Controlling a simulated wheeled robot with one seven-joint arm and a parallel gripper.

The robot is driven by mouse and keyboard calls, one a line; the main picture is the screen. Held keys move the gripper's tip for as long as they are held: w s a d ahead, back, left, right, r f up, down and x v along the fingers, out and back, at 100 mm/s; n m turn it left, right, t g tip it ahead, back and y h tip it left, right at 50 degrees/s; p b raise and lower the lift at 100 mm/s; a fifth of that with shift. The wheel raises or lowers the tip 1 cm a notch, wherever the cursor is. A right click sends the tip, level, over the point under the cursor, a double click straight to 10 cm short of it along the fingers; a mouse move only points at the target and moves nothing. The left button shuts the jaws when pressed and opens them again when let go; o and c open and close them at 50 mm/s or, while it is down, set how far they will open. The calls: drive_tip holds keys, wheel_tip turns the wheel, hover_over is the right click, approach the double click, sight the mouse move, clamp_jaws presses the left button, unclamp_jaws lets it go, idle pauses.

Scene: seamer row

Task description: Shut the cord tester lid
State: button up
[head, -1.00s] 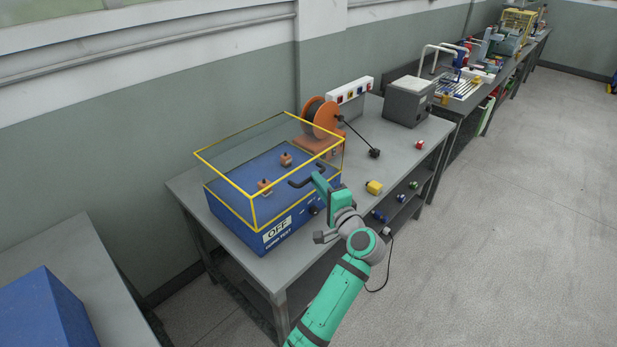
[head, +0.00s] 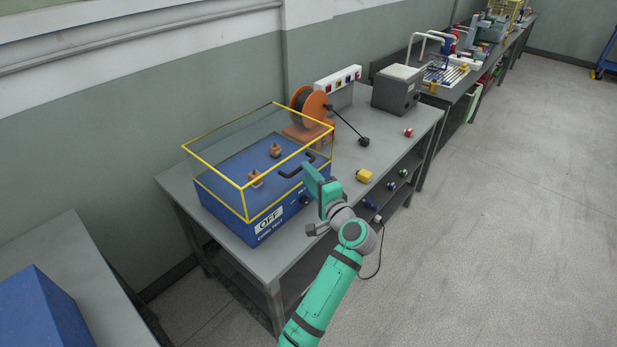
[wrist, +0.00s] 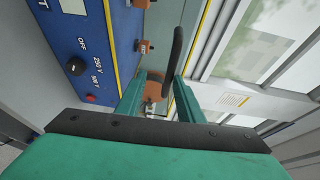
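The cord tester (head: 228,215) is a blue box on the grey bench, with an OFF sign on its front. Its clear lid (head: 213,167) has yellow edges and stands over the box; I cannot tell whether a gap is left under it. A black handle (head: 287,174) is on the lid's front side. My gripper (head: 308,168) is right at the handle. In the wrist view my gripper's two green fingers (wrist: 157,88) are apart, and the handle (wrist: 177,50) shows close to the right finger. I cannot tell whether they touch.
Behind the tester stand an orange cord reel (head: 308,103) and a white socket strip (head: 338,77). A yellow plug (head: 364,176) and a black plug (head: 363,141) lie on the bench right of my gripper. A grey box (head: 396,92) stands farther back. The floor at right is clear.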

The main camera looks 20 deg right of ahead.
drive_tip(key=shift+d+f, duration=0.1)
drive_tip(key=shift+d, duration=0.05)
drive_tip(key=s+d, duration=0.1)
drive_tip(key=s, duration=0.9)
drive_tip(key=shift+s+d+r, duration=0.3)
drive_tip(key=shift+r, duration=0.05)
drive_tip(key=s+a+f+n+g+h, duration=0.3)
drive_tip(key=s+f+n+h, duration=0.35)
drive_tip(key=s+f, duration=1.3)
drive_tip(key=s+a+r+n+y, duration=0.1)
drive_tip(key=s+a+n, duration=0.3)
drive_tip(key=s+a, duration=0.5)
drive_tip(key=s+a+r+n+t+y, duration=0.1)
drive_tip(key=s+a+n, duration=0.4)
drive_tip(key=s+a, duration=0.5)
drive_tip(key=s+r+y, duration=0.1)
drive_tip(key=s, duration=0.4)
drive_tip(key=shift+s+r, duration=0.25)
drive_tip(key=shift+s, duration=0.05)
drive_tip(key=shift+o, duration=0.3)
drive_tip(key=shift+y, duration=0.25)
